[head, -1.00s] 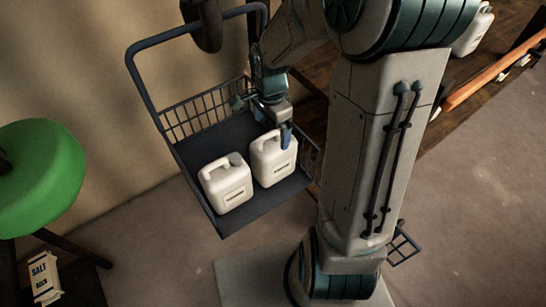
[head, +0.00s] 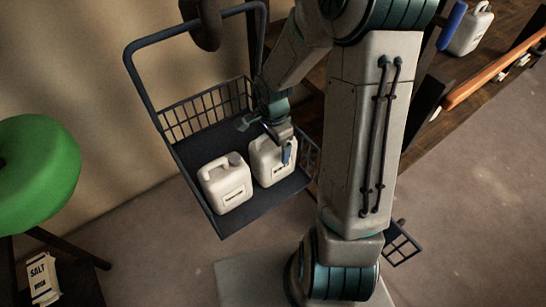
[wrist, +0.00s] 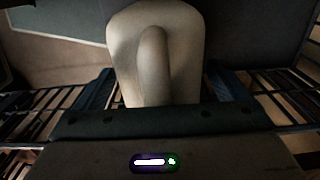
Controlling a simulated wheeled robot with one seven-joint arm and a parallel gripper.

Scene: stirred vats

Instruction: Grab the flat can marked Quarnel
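Two white flat cans with moulded handles stand side by side in a dark wire basket (head: 187,152): a left can (head: 226,185) and a right can (head: 264,164). Each has a small label on its front, too small to read, so I cannot tell which says Quarnel. My gripper (head: 268,138) is over the right can, its blue-tipped fingers apart. In the wrist view my gripper (wrist: 162,90) has one finger on each side of a pale can (wrist: 155,30) and its handle. The fingers look open around it, with a small gap at the right.
Another white can (head: 468,33) stands on a dark wooden surface (head: 432,75) at the upper right, near an orange rail (head: 495,75). A green round seat (head: 38,170) and a salt bag (head: 42,278) are at the left. The basket's rail and mesh surround the cans.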

